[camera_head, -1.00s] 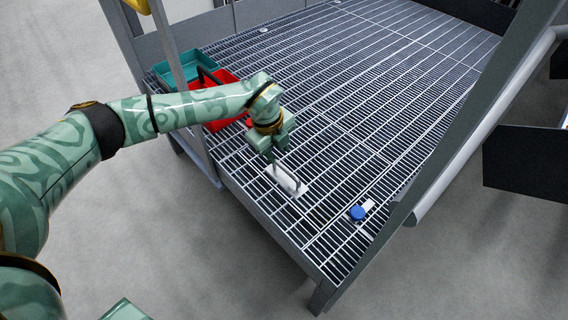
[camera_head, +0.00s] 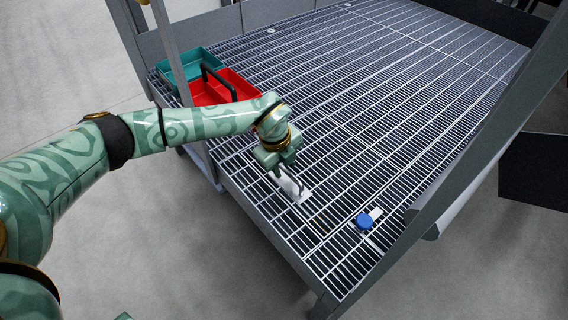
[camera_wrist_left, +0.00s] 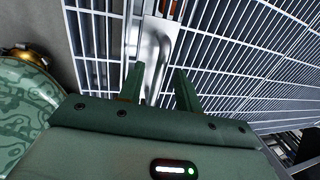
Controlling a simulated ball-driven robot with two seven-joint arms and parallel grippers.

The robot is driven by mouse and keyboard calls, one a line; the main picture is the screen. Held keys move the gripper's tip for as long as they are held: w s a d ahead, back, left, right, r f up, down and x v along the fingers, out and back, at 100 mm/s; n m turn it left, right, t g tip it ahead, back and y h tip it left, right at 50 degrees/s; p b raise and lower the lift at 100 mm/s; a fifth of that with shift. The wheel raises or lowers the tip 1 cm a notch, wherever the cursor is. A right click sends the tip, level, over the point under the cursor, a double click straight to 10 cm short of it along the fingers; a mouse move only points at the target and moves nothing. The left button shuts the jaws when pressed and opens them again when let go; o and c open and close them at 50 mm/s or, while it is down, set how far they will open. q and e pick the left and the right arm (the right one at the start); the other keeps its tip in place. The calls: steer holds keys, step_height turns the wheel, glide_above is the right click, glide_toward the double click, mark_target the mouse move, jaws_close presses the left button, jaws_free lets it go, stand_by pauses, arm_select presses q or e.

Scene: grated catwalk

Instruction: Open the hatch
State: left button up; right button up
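The hatch appears to be part of the grated floor; its outline is hard to tell from the surrounding grating. A pale metal handle on a plate (camera_head: 296,191) sits on the grating near the platform's front edge, and it also shows in the left wrist view (camera_wrist_left: 158,45). My left gripper (camera_head: 281,172) is just above the handle, fingers pointing down. In the left wrist view its fingers (camera_wrist_left: 158,85) are apart, with the handle between them; contact cannot be told. My right gripper is out of view.
A teal bin (camera_head: 190,66) and a red tray with a dark handle (camera_head: 236,84) stand on the grating at the left. A grey post and a sloping grey beam (camera_head: 478,135) flank the platform. The grating behind the handle is mostly clear.

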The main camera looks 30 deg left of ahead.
arm_select(q)
jaws_close()
steer(key=shift+r, duration=0.1)
